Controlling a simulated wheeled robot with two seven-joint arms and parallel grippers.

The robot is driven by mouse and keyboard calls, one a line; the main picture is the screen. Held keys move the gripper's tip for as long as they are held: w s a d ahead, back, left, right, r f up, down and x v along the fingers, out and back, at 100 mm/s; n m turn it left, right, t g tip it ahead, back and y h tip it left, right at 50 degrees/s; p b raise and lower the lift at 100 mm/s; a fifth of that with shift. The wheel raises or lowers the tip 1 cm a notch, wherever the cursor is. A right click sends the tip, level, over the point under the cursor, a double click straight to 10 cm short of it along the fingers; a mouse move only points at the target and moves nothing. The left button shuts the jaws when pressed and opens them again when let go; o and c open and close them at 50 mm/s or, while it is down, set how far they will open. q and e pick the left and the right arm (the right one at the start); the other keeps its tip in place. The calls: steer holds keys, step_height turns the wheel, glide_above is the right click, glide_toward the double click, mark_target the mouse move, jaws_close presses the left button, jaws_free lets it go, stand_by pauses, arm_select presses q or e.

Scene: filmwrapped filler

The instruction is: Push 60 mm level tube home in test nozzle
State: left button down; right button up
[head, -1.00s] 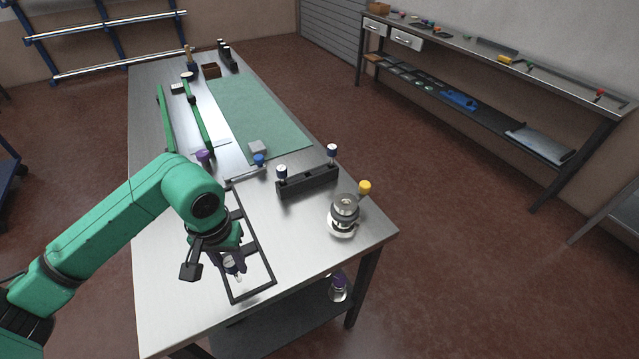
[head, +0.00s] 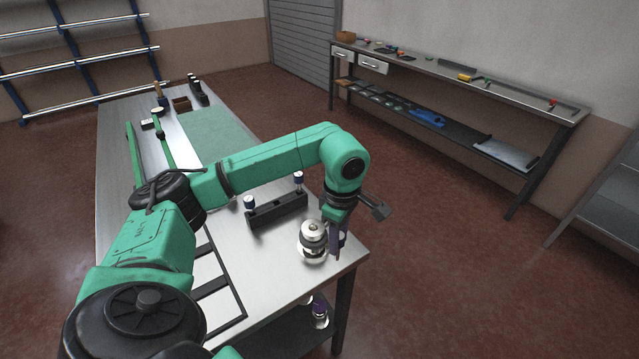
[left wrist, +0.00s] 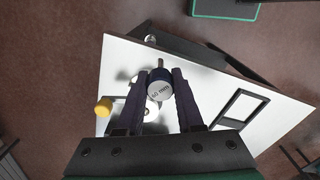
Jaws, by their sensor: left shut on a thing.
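My left gripper (head: 337,238) is at the table's right corner, close beside the metal test nozzle (head: 313,236) and partly behind it in the head view. In the left wrist view its dark purple fingers are shut on the level tube (left wrist: 160,90), whose round white end has a dark rim and reads "60 mm". A thin metal stem shows just beyond this end. I cannot tell whether tube and nozzle touch. My right gripper is out of view.
A black block (head: 277,210) with two white-and-blue-capped pieces stands left of the nozzle. A black frame (left wrist: 240,108) lies on the steel table (head: 275,265). A green mat (head: 215,135) lies farther back. A clear flask (head: 320,318) stands on the shelf below.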

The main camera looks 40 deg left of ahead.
arm_select(q)
steer(key=w+a+r+n, duration=0.2)
steer(key=a+r+n, duration=0.25)
steer(key=n, duration=0.65)
step_height(320, 180, up, 3)
steer(key=n+p, duration=0.1)
steer(key=n, duration=1.3)
glide_above(312, 222)
steer(key=s+d, duration=0.1)
steer(key=shift+s+d+r, duration=0.1)
steer(key=shift+d+r, duration=0.05)
steer(key=shift+d, duration=0.05)
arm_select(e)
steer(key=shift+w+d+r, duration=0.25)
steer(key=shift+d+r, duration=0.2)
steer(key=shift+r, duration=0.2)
arm_select(q)
step_height(312, 222, down, 6)
steer(key=b, duration=0.2)
steer(key=shift+r+b, duration=0.15)
steer(key=shift+b, duration=0.25)
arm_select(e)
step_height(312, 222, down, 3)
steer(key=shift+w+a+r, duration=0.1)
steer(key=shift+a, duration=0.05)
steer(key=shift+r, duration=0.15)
